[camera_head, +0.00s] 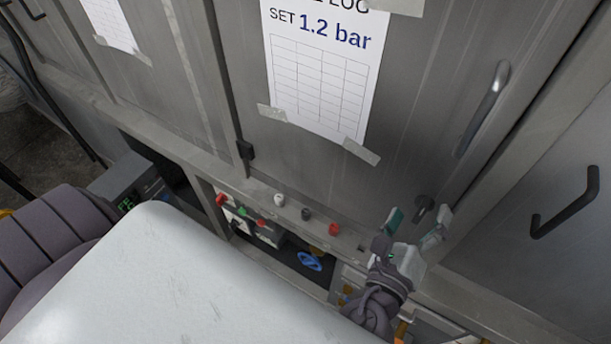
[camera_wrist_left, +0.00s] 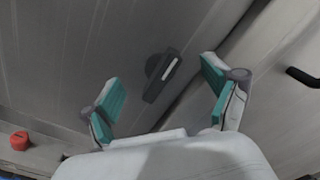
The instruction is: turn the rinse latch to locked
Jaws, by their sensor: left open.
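The rinse latch (camera_head: 424,207) is a small dark turn-handle low on the grey metal cabinet door, near its right edge. In the left wrist view the latch (camera_wrist_left: 161,76) has a round base, a dark lever slanting down to the left and a pale stripe. My left gripper (camera_head: 418,222) is open and empty, its teal-padded fingers spread just in front of the latch. In the left wrist view the gripper (camera_wrist_left: 162,88) has one finger on either side of the latch, and I see no contact. The right gripper is not in view.
A bar door handle (camera_head: 483,108) is above the latch, and another dark handle (camera_head: 565,203) is on the panel to the right. Several knobs, one red (camera_head: 334,229), line the ledge at left. A blue valve wheel (camera_head: 309,261) is below. A paper log (camera_head: 318,65) is taped to the door.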

